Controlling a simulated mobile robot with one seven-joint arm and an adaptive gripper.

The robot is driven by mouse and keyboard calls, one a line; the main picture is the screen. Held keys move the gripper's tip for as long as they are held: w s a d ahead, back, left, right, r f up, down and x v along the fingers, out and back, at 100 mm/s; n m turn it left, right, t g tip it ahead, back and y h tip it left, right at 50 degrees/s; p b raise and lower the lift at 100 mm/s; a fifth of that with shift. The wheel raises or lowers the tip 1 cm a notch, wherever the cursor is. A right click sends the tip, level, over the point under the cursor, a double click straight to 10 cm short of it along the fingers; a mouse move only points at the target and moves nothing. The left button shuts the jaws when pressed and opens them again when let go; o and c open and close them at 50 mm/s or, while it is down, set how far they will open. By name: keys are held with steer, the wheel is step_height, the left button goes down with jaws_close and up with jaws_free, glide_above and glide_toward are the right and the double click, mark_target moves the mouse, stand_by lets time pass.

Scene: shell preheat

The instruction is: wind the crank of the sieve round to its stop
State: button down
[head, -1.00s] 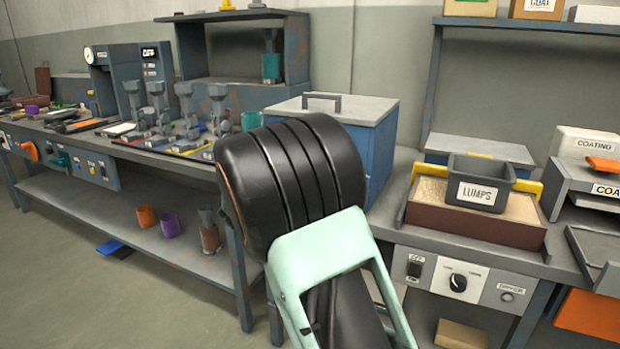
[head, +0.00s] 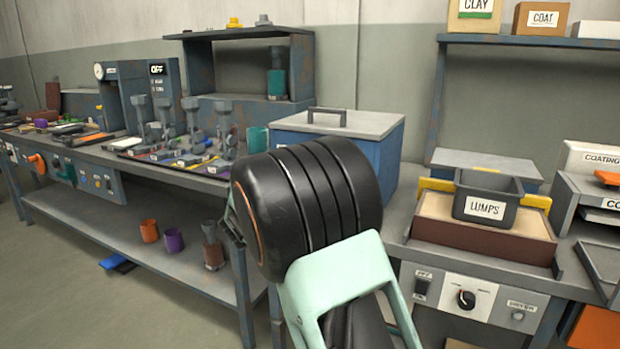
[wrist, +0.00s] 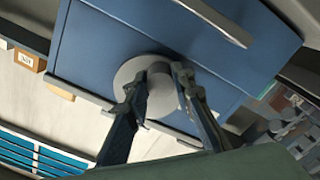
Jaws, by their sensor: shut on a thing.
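The blue cabinet (head: 394,160) with a grey lid and bar handle stands on the bench, partly behind my arm in the head view; I take it to be the sieve. In the wrist view its blue face (wrist: 95,50) carries a round grey disc (wrist: 124,74) with a short grey knob (wrist: 161,98), which looks like the crank. My gripper (wrist: 162,88) has one finger on each side of this knob and is shut on it. In the head view, my arm hides the crank and gripper. The crank's stop cannot be made out.
To the right, a grey LUMPS bin (head: 488,196) sits on a brown tray (head: 480,243) above a control panel (head: 466,297). A long bench (head: 75,150) at left holds several tools and fittings. Clear floor (head: 70,280) shows at lower left.

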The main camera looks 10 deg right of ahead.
steer(key=c, duration=1.7)
jaws_free()
steer(key=shift+a, duration=0.1)
steer(key=shift+o, duration=0.2)
steer(key=v, duration=1.2)
